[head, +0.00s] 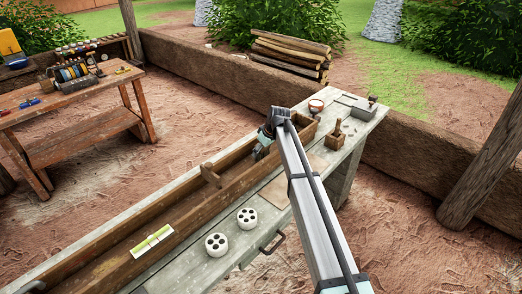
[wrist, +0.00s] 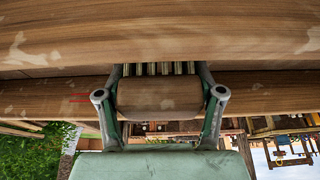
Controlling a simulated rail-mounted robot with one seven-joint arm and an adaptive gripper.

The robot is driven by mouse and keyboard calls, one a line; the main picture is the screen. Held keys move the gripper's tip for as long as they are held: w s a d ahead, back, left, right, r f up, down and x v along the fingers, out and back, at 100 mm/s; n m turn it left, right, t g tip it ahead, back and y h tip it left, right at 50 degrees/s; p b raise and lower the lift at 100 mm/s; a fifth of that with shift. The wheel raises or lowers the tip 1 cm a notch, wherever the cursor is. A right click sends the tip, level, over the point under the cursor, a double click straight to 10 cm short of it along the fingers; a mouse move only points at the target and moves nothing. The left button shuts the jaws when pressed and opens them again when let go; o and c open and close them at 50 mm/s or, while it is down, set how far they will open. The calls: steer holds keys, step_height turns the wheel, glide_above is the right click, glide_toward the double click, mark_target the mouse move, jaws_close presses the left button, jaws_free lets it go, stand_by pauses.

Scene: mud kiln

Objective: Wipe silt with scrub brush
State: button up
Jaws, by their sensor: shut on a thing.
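My gripper (head: 263,150) reaches down into the far part of a long wooden trough (head: 190,206) in the head view. In the wrist view my gripper (wrist: 160,90) is shut on the scrub brush (wrist: 160,94), with one finger on each side of its wooden block. Its pale bristles (wrist: 158,69) point toward a wooden surface (wrist: 160,40). Whether they touch it I cannot tell. The wood bears pale patches (wrist: 22,50), which may be silt. The brush is too small and covered to make out in the head view.
Two white holed cylinders (head: 216,244) (head: 247,218) stand on the bench.

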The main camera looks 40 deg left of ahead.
steer(key=shift+s, duration=0.35)
steer(key=shift+r+p, duration=1.2)
steer(key=shift+r, duration=2.85)
